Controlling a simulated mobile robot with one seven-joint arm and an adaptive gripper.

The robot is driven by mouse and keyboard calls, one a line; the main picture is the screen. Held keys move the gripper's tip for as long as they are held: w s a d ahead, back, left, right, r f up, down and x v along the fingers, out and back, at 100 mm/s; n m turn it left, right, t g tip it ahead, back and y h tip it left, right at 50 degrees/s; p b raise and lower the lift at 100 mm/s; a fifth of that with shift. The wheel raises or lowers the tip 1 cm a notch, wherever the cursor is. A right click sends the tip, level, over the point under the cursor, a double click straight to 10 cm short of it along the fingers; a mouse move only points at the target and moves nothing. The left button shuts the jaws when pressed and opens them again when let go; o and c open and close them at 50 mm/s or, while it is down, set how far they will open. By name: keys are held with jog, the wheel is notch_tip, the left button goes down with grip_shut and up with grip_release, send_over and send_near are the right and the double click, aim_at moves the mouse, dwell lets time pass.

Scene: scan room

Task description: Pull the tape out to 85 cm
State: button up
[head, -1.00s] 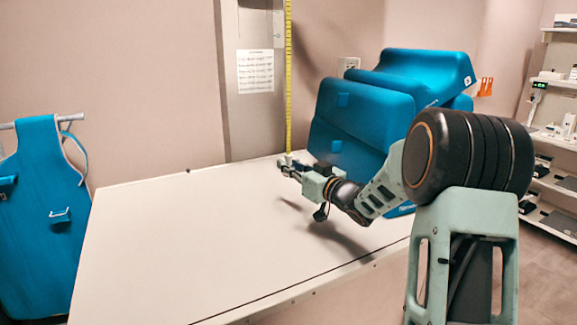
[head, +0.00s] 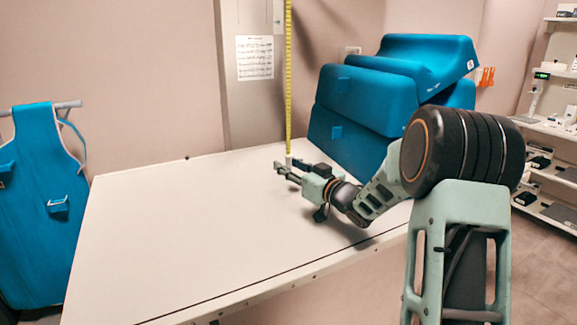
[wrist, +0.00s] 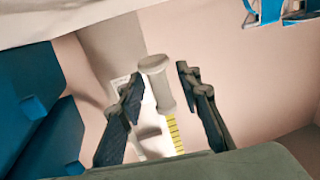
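A yellow measuring tape (head: 288,80) hangs in a straight vertical line in front of the back wall. Its lower end reaches down past the table's back edge in the picture. In the wrist view, the tape (wrist: 173,132) runs up to a pale grey cylindrical handle (wrist: 157,85). My gripper (head: 283,164) is at the tape's lower end, low over the table. In the wrist view my gripper (wrist: 160,88) has its two dark fingers apart, one on each side of the handle, with gaps showing. The tape's numbers are too small to read.
The white table (head: 190,235) is mostly bare. Stacked blue cushions (head: 365,100) stand close behind and right of my gripper. A printed sheet (head: 255,58) is on the wall panel. A blue apron (head: 40,200) hangs at the left, and shelves (head: 550,125) stand at the right.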

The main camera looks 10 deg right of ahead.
jog(key=v, duration=1.2)
jog(key=shift+w+r, duration=0.1)
